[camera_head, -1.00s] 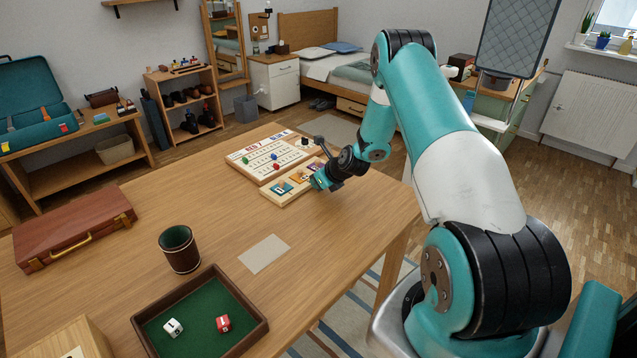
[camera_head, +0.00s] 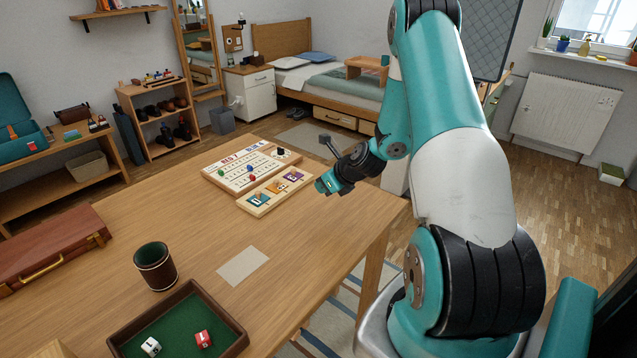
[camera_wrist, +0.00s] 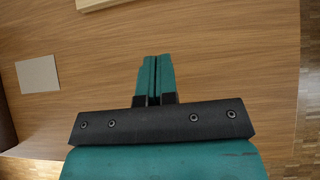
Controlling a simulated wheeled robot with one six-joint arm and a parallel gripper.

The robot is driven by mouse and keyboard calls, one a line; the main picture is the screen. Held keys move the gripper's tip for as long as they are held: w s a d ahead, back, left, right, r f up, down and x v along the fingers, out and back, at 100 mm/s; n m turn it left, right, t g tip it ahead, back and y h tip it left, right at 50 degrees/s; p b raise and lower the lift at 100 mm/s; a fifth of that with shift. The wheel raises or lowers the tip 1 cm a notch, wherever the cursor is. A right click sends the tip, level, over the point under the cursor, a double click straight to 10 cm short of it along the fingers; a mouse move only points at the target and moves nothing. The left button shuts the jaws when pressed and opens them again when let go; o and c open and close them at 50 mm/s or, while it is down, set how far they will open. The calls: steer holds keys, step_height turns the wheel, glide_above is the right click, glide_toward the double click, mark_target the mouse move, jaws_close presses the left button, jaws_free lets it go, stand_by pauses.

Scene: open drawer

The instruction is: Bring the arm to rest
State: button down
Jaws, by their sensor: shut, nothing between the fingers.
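My gripper (camera_head: 322,187) is over the right part of the wooden table (camera_head: 200,225), near its right edge, to the right of the board with coloured picture tiles. In the wrist view its two teal fingers (camera_wrist: 154,60) are side by side, shut with nothing between them. Bare table top (camera_wrist: 225,60) shows beyond the fingers. My arm reaches up from the right and bends down to the gripper.
The tile board (camera_head: 275,192) and a scoring board (camera_head: 250,168) lie left of my gripper. A blank card (camera_head: 243,265), a dice cup (camera_head: 155,266), a green-lined dice tray (camera_head: 240,346) and a brown case (camera_head: 50,245) are on the table. Bare table lies between the card and tile board.

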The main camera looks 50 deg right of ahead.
steer(key=s+a+r+n+g+y, duration=0.1)
steer(key=a+r+n+g, duration=0.1)
steer(key=a+r+n, duration=0.6)
steer(key=s+a+r+n+g+y+p, duration=0.15)
steer(key=a+r+n, duration=0.35)
steer(key=a, duration=0.5)
steer(key=s+a+r+n+g+y, duration=0.1)
steer(key=a+r+n+y, duration=0.1)
steer(key=a+r+n, duration=0.5)
steer(key=s+a+r+n+g, duration=0.2)
steer(key=s+a+n, duration=0.4)
steer(key=s+n, duration=0.4)
steer(key=s+a+r+n+g+h, duration=0.1)
steer(key=s+a+r+n+g, duration=0.1)
steer(key=s+a+n, duration=0.5)
steer(key=s+r+n, duration=0.1)
steer(key=s+n, duration=0.3)
steer(key=shift+s+r+n+p, duration=0.25)
steer(key=shift+r+n+p, duration=0.05)
steer(key=shift+r+n, duration=0.1)
steer(key=shift+g, duration=0.25)
